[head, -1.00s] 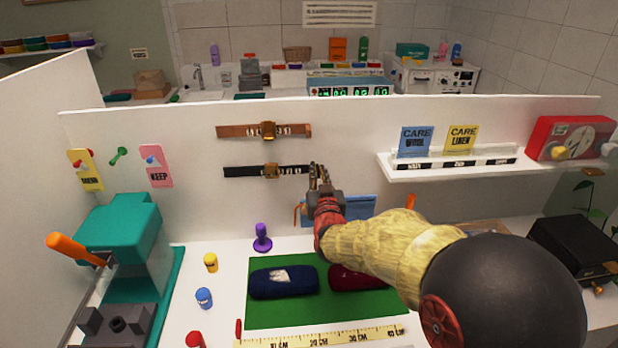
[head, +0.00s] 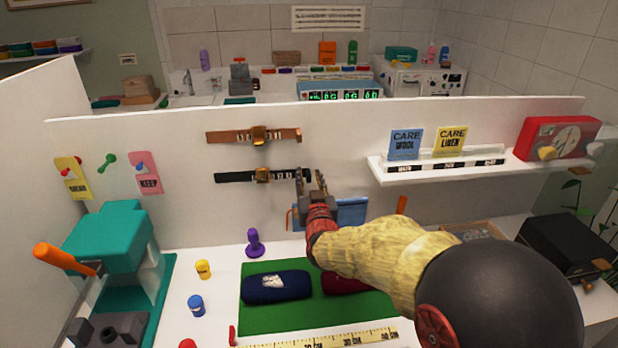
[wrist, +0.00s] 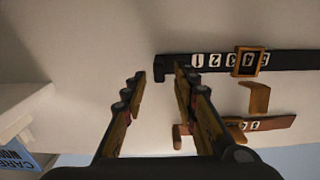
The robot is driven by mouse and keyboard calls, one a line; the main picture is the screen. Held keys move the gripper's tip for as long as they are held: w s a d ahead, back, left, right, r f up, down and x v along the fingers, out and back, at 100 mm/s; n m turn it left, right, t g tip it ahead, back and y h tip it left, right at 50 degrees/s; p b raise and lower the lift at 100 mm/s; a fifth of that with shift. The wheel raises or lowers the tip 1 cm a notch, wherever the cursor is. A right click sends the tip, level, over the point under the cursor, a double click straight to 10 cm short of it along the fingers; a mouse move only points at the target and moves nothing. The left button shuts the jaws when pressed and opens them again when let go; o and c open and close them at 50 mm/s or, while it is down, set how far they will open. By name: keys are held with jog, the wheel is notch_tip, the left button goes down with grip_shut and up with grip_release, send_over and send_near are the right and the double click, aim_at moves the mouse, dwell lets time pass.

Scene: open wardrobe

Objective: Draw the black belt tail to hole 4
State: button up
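The black belt (head: 232,177) hangs flat along the white panel, below a brown belt (head: 225,136). Its brass-coloured buckle (head: 262,175) sits around the strap, with white number tags on the tail side. In the wrist view the black belt (wrist: 300,60) runs across the top, its buckle (wrist: 249,62) over the tags; the hole at the buckle cannot be read surely. The tail's end (wrist: 162,69) shows between the fingertips, closer to the right finger. My gripper (head: 311,178) is open at the tail end, and the wrist view shows the fingers (wrist: 160,80) apart, not clamped on the strap.
A white shelf (head: 440,173) with two care cards (head: 428,143) juts out to the right of my gripper. A blue item (head: 350,213) is behind my wrist. A green mat (head: 300,318) with rolled cloths (head: 277,286) lies below.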

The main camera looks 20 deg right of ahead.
jog(key=s+a, duration=0.2)
jog(key=s, duration=0.9)
jog(key=shift+a, duration=0.1)
jog(key=s+a+f+g+y, duration=0.2)
jog(key=a+f+g, duration=0.15)
jog(key=f, duration=0.65)
jog(key=s+a+f+n+g+y, duration=0.25)
jog(key=s+f+g, duration=0.2)
jog(key=s, duration=0.35)
jog(key=s+r+g, duration=0.3)
jog(key=s+g, duration=0.2)
jog(key=s, duration=0.9)
jog(key=s+d+r+t+h, duration=0.1)
jog(key=s+d+r, duration=0.1)
jog(key=s+r, duration=0.3)
notch_tip(320, 180, up, 3)
jog(key=shift+s, duration=0.15)
